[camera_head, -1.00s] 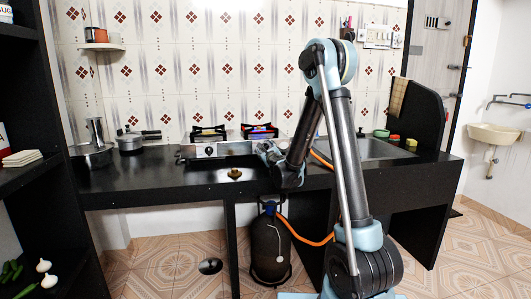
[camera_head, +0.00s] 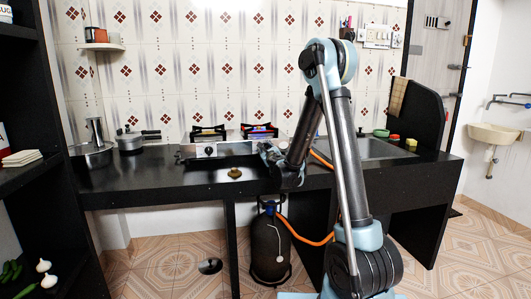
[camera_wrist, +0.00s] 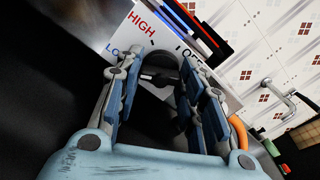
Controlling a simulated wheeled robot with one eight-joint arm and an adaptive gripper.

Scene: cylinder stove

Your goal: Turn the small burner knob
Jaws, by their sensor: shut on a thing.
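The two-burner stove (camera_head: 225,148) stands on the black counter against the tiled wall. Its left knob (camera_head: 207,150) shows on the front panel. My gripper (camera_head: 265,148) is at the right part of that panel and hides the knob there. In the wrist view, my gripper (camera_wrist: 162,82) has its two blue-padded fingers on either side of a dark round knob (camera_wrist: 160,67), shut on it. The panel around this knob bears red "HIGH" and blue "LO" lettering, with dark letters to the right. The fingers partly hide the knob.
A pot with a handle (camera_head: 130,142) and a wide pan (camera_head: 92,158) stand at the counter's left. A small brass object (camera_head: 234,173) lies in front of the stove. A gas cylinder (camera_head: 270,245) with an orange hose stands below. The sink (camera_head: 375,149) is at right.

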